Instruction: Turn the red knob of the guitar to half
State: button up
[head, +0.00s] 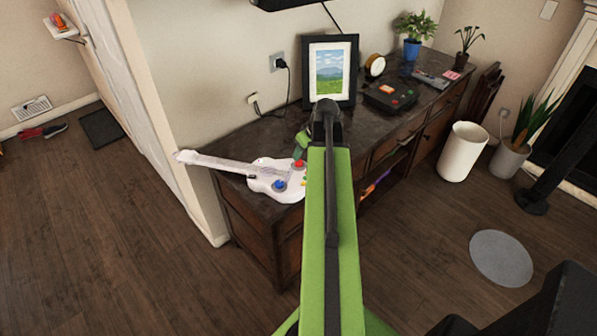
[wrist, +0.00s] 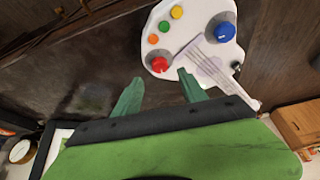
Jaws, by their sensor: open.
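The white toy guitar (head: 272,180) lies on the dark cabinet top, its neck pointing left in the head view. It also fills the top right of the wrist view (wrist: 190,55). Its red knob (wrist: 159,64) sits near the body's edge, and a small part of the red shows in the head view (head: 299,164). The blue knob (wrist: 222,30) is at the other side of the body. My gripper (wrist: 158,83) is open, with two green fingers apart. In the wrist view the red knob appears between and just beyond the fingertips. I cannot tell whether they touch it.
A framed picture (head: 330,73) stands behind my arm on the cabinet (head: 240,200). A black device (head: 390,97), a round clock (head: 375,66) and potted plants are farther right. A white bin (head: 463,152) stands on the floor beside the cabinet.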

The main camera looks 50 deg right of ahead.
aim_at(300, 163)
jog(key=b+x, duration=0.4)
jog(key=x, duration=0.2)
jog(key=shift+f, duration=0.2)
jog(key=shift+r, duration=0.1)
